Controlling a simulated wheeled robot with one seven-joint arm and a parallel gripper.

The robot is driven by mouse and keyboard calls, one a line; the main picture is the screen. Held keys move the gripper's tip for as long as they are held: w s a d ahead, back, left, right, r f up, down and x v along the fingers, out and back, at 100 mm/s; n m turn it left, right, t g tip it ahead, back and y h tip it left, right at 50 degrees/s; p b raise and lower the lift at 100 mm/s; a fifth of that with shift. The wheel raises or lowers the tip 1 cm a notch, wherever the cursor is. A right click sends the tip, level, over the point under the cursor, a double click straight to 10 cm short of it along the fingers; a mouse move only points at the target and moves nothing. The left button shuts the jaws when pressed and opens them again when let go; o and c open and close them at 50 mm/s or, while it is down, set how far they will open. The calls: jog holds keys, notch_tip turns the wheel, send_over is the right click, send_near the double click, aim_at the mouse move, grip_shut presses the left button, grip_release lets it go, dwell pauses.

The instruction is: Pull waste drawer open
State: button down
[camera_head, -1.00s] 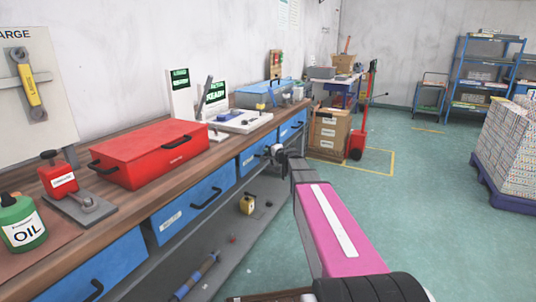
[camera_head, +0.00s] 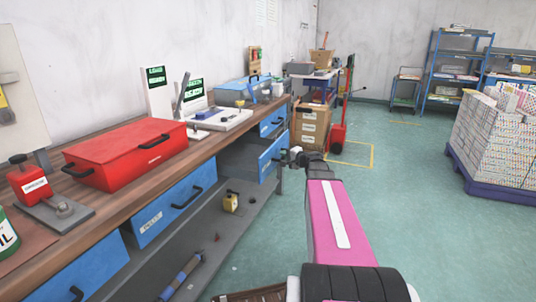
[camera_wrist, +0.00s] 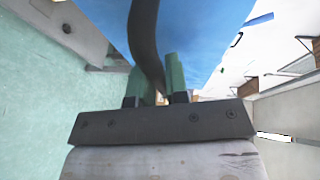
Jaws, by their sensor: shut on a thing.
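A blue drawer (camera_head: 272,158) under the workbench stands pulled out, its grey side showing behind the front; I take it for the waste drawer, though I cannot read its label. My gripper (camera_head: 297,153) is at this drawer's front. In the wrist view, the green fingers of my gripper (camera_wrist: 158,78) are shut on the dark curved handle (camera_wrist: 145,35). The blue drawer front (camera_wrist: 200,30) fills the top of that view. The inside of the drawer is hidden.
Other blue drawers (camera_head: 172,208) along the bench are closed. A red toolbox (camera_head: 125,150) and a blue case (camera_head: 235,92) sit on the wooden top. A yellow can (camera_head: 231,202) stands on the lower shelf.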

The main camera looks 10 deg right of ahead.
jog(key=s+d, duration=0.5)
jog(key=d, duration=0.2)
jog(key=c, duration=1.1)
grip_release()
jog(key=shift+c, duration=0.2)
jog(key=v, duration=1)
jog(key=shift+s+d, duration=0.2)
jog(key=shift+s, duration=0.15)
jog(key=shift+r, duration=0.1)
